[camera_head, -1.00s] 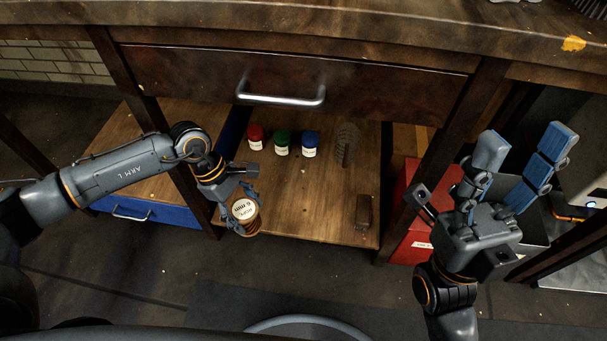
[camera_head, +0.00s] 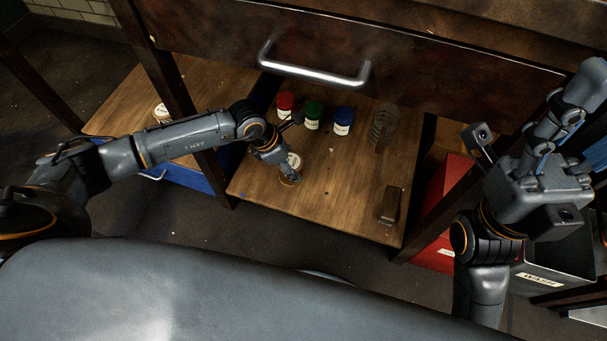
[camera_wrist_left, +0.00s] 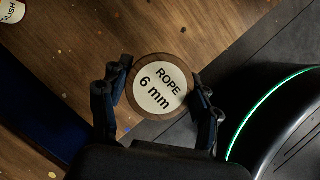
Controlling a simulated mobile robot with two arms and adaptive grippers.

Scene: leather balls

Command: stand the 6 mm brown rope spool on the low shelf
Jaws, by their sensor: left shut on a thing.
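The brown rope spool (camera_head: 291,168) is upright in my left gripper (camera_head: 285,175), near the front left part of the low wooden shelf (camera_head: 340,190). In the left wrist view its round pale label (camera_wrist_left: 160,90) reads "ROPE 6 mm". The left fingers (camera_wrist_left: 158,108) are shut around its sides. There the spool overlaps the shelf's front edge, with dark floor beyond. I cannot tell whether its base touches the shelf.
Red (camera_head: 285,102), green (camera_head: 314,115) and blue (camera_head: 343,120) jars stand at the shelf's back. A ribbed coil (camera_head: 384,125) and a brown block (camera_head: 391,206) are to their right. A drawer handle (camera_head: 312,70) juts above. The shelf's middle is clear.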

